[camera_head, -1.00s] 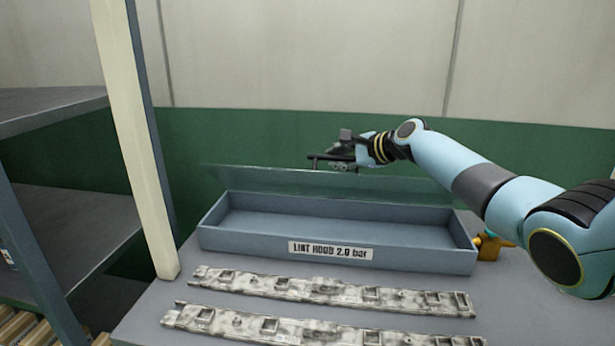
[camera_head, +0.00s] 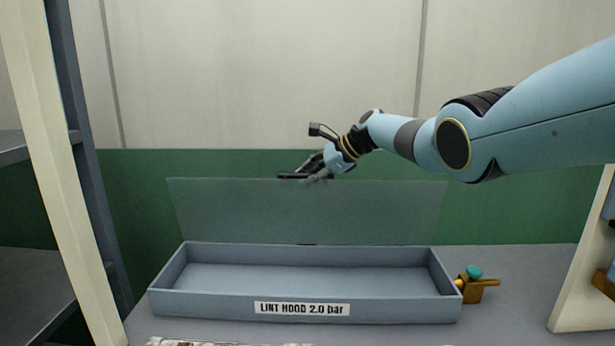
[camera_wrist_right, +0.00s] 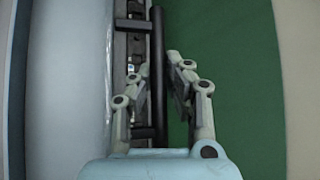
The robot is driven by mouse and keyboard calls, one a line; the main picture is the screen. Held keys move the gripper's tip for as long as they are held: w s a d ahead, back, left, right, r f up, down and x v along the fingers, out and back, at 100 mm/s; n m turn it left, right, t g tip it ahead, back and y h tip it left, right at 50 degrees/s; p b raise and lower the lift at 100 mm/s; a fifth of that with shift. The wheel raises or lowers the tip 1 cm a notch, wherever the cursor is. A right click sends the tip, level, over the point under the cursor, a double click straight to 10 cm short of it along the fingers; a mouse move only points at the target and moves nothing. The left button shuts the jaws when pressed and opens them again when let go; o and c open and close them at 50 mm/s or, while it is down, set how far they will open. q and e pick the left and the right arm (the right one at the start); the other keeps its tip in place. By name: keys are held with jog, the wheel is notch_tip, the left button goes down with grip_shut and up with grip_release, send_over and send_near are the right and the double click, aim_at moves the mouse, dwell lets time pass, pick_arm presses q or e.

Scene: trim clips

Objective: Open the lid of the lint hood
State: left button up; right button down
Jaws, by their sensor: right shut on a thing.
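The lint hood is a long blue-grey open box (camera_head: 390,308) on the table, with a label reading "LINT HOOD 2.0 bar" on its front. Its clear lid (camera_head: 310,215) stands raised, roughly upright, along the back rim. My right gripper (camera_head: 306,177) is at the middle of the lid's top edge. In the right wrist view, my right gripper (camera_wrist_right: 157,72) is shut on the black bar handle (camera_wrist_right: 157,45), with a finger on each side. The exact contact is partly hidden by the fingers. My left gripper is out of view.
A brass valve with a green knob (camera_head: 474,273) sits at the box's right end. A mottled grey strip (camera_head: 215,342) shows at the bottom edge. Pale posts stand at left (camera_head: 60,180) and right (camera_head: 590,260). A green wall panel (camera_head: 500,215) lies behind.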

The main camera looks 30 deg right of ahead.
jog(key=shift+w+r, duration=0.2)
jog(key=shift+r, duration=0.1)
jog(key=c, duration=1.6)
grip_release()
jog(key=shift+o, duration=0.2)
jog(key=shift+s, duration=0.15)
